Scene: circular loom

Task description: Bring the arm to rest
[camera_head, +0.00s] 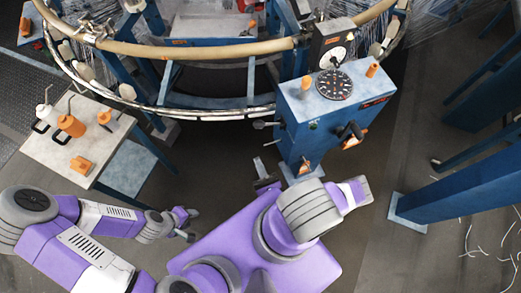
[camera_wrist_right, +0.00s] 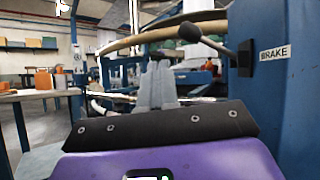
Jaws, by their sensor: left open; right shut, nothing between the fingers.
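My left gripper (camera_head: 191,224) is open and empty at the lower left of the head view, over the floor below the side table. My right gripper (camera_head: 260,167) is at the foot of the blue control post, partly hidden by my own purple arm. Its grey fingers show shut and empty in the right wrist view (camera_wrist_right: 156,84). A lever with a black knob (camera_wrist_right: 190,32) reaches out from the blue post beside a BRAKE label (camera_wrist_right: 273,54), above and to the right of the fingers. The fingers look apart from the lever.
The blue control post (camera_head: 310,120) with a dial (camera_head: 333,85) stands before the circular loom (camera_head: 200,47). A blue beam (camera_head: 470,185) is at right. Open floor lies between post and beam.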

